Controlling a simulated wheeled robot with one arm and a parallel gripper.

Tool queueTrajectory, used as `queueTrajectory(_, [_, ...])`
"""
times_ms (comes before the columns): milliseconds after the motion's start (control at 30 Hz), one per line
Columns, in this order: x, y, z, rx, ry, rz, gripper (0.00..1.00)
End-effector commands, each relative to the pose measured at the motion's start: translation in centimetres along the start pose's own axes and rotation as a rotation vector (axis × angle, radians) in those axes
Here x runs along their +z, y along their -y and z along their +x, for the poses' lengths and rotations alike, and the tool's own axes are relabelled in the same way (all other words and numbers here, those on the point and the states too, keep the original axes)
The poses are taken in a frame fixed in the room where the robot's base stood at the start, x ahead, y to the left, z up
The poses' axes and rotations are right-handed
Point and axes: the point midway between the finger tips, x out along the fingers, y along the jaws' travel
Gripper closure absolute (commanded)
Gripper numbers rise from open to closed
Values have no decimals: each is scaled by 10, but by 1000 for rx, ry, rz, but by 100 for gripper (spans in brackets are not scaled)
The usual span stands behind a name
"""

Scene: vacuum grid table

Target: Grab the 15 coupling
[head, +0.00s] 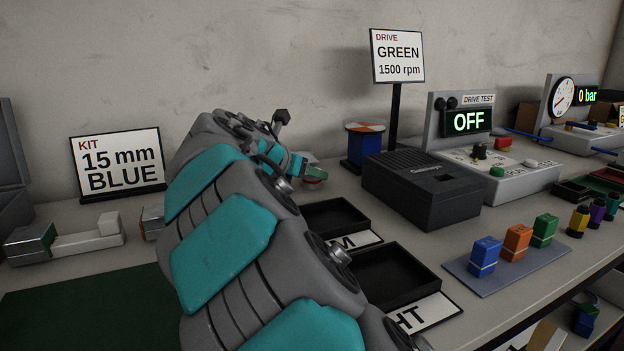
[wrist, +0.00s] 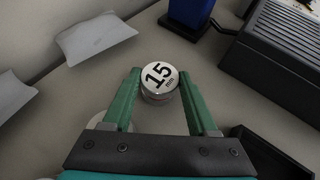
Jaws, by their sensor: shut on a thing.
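The 15 coupling (wrist: 160,76) is a short silvery cylinder with a white top marked "15 mm". In the wrist view it sits between the two green fingers of my gripper (wrist: 160,95), which are shut on it. In the head view, my gripper (head: 312,172) is beyond my arm, near the back of the table, with a small part of a round piece showing at its tip. I cannot tell whether the coupling touches the table.
A sign (head: 118,160) reads "KIT 15 mm BLUE". A dark grey box (head: 424,190) and a blue stand (head: 365,147) are right of the gripper. Black trays (head: 395,275) lie nearer. Blue, orange and green blocks (head: 516,243) stand on a grey plate at right.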

Motion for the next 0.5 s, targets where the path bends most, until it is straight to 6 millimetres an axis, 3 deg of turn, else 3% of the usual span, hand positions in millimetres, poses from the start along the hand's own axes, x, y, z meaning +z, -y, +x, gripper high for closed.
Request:
queueTrajectory(33, [0, 0, 0, 0, 0, 0, 71])
queueTrajectory(300, [0, 0, 0, 0, 0, 0, 100])
queueTrajectory(500, [0, 0, 0, 0, 0, 0, 100])
